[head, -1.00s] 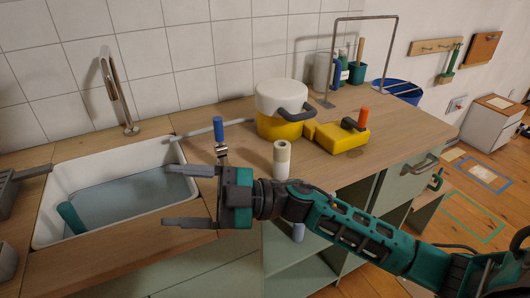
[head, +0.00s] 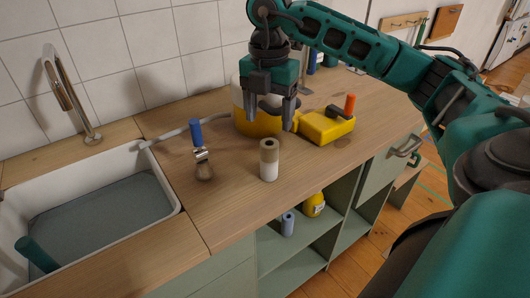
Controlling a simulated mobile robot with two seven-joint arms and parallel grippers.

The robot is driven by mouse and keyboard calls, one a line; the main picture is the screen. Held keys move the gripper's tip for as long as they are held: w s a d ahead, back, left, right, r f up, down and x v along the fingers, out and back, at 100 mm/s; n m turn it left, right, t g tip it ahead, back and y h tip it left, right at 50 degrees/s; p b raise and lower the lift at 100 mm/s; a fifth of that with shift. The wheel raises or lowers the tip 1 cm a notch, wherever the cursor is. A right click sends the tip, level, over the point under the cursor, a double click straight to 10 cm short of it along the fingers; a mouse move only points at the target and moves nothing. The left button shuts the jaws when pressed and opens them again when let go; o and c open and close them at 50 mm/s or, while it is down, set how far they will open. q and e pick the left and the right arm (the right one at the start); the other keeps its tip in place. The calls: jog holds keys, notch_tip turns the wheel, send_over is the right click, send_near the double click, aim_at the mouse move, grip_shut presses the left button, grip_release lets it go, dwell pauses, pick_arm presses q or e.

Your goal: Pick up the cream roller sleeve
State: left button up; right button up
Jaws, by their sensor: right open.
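The cream roller sleeve (head: 268,162) stands upright on the wooden worktop, near its front edge. Its upper part looks darker, apparently in shadow. My right gripper (head: 269,120) points down with its fingers apart and empty, above and seemingly a little behind the sleeve, in front of the yellow and white container (head: 238,95). The fingers do not visibly touch the sleeve. How far apart in depth they are is hard to tell. My left gripper is not in view.
A brush with a blue handle (head: 196,134) is left of the sleeve. A yellow box-shaped tool (head: 325,127) with an orange knob is to the right. The sink (head: 165,212) is at left. A blue roll (head: 287,223) and yellow bottle (head: 314,205) are on the shelf below.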

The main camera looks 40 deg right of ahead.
jog(key=shift+d+f, duration=0.15)
jog(key=shift+f, duration=5.3)
jog(key=shift+c, duration=0.2)
jog(key=c, duration=1.2)
jog(key=shift+o, duration=0.2)
jog(key=shift+r, duration=0.1)
notch_tip(320, 180, up, 13)
notch_tip(320, 180, up, 7)
jog(key=p, duration=0.3)
send_over(269, 153)
jog(key=w+d, duration=0.2)
jog(key=shift+s+a, duration=0.25)
